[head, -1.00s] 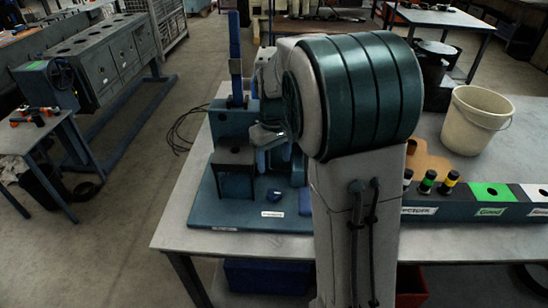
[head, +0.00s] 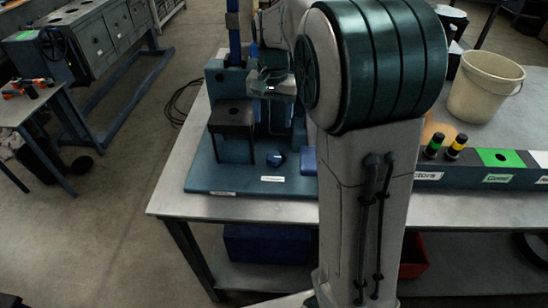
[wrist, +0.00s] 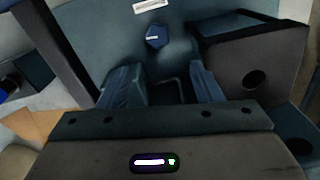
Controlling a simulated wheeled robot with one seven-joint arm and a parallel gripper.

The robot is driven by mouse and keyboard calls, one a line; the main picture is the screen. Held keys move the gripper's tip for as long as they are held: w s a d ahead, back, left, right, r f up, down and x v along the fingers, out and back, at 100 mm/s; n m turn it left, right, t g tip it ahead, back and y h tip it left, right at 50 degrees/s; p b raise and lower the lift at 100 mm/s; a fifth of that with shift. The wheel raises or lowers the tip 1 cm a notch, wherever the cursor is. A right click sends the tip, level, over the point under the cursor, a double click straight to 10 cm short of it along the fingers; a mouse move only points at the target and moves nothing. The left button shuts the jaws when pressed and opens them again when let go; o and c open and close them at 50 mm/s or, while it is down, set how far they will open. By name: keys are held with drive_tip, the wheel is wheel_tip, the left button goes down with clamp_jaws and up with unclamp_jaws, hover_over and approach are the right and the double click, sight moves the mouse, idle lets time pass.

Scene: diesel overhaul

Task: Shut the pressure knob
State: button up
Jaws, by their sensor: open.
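The likely pressure knob is a small dark blue knob (head: 275,159) on the base plate of the blue test stand (head: 205,176), just behind a white label. In the wrist view the blue knob (wrist: 156,37) sits ahead of the fingertips, near the white label. My gripper (wrist: 163,82) is open and empty. Its two blue fingers stand apart, with the knob beyond the gap and not touched. In the head view my gripper (head: 276,86) hangs above and behind the knob, partly hidden by my arm.
A dark block with a hole in its top (head: 232,117) stands left of the knob. A blue upright (head: 234,40) rises behind it. A cream bucket (head: 485,85) and a rack with labelled slots (head: 480,175) are to the right. The table's front left is clear.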

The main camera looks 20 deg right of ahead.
sight(274, 157)
drive_tip(key=f+m+b, duration=0.2)
drive_tip(key=f+m, duration=0.2)
drive_tip(key=m, duration=0.1)
drive_tip(key=f+m+b, duration=0.3)
drive_tip(key=f+m, duration=0.1)
drive_tip(key=m, duration=0.1)
drive_tip(key=f+m+b, duration=0.3)
drive_tip(key=f+m, duration=0.1)
drive_tip(key=m, duration=0.1)
drive_tip(key=shift+s+f, duration=0.3)
drive_tip(key=shift+f, duration=0.1)
drive_tip(key=c, duration=1)
